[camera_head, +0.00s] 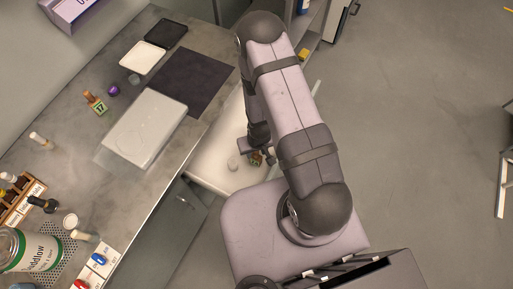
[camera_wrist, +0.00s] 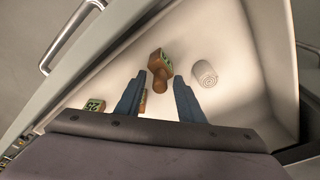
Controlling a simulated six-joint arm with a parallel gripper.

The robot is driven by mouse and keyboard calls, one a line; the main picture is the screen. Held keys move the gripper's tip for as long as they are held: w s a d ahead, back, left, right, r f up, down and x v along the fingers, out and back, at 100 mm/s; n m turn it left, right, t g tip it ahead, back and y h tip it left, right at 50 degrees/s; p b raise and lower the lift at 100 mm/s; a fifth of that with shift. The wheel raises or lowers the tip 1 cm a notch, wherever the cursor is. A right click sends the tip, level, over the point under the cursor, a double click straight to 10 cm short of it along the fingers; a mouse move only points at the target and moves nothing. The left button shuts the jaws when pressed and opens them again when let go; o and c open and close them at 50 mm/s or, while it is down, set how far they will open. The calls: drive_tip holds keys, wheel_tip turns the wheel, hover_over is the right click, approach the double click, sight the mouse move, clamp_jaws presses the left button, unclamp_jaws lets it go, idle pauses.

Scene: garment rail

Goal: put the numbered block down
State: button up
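A numbered block (camera_wrist: 160,62), wooden with a green face and a round knob, lies in a pale open drawer (camera_wrist: 240,115). In the wrist view it is just beyond and between the tips of my gripper (camera_wrist: 160,82). The two blue fingers stand apart, with gaps either side of the knob, so my gripper looks open. In the head view the block (camera_head: 256,159) shows small beside my gripper (camera_head: 262,151), partly hidden by it. Another green-faced block (camera_wrist: 95,104) lies left of the fingers. A wooden piece (camera_wrist: 143,100) shows partly between them. The digits are too small to read.
A white ribbed cylinder (camera_wrist: 204,74) stands right of the block in the drawer. On the counter are a block marked 17 (camera_head: 98,106), a pale box (camera_head: 146,128), a dark mat (camera_head: 192,82) and a tin (camera_head: 30,250). The drawer walls enclose my gripper closely.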

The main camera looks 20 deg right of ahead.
drive_tip(key=shift+r, duration=0.2)
drive_tip(key=shift+s+r+b, duration=0.55)
drive_tip(key=shift+s+r, duration=0.3)
drive_tip(key=shift+r, duration=5.25)
wheel_tip(320, 180, up, 7)
hover_over(258, 161)
drive_tip(key=s, duration=0.1)
drive_tip(key=s+d+r+g, duration=0.1)
drive_tip(key=s+r, duration=0.5)
drive_tip(key=r, duration=0.2)
drive_tip(key=shift+d+r+g, duration=0.15)
drive_tip(key=shift+d+g, duration=0.1)
drive_tip(key=shift+g, duration=0.15)
drive_tip(key=shift+o, duration=0.2)
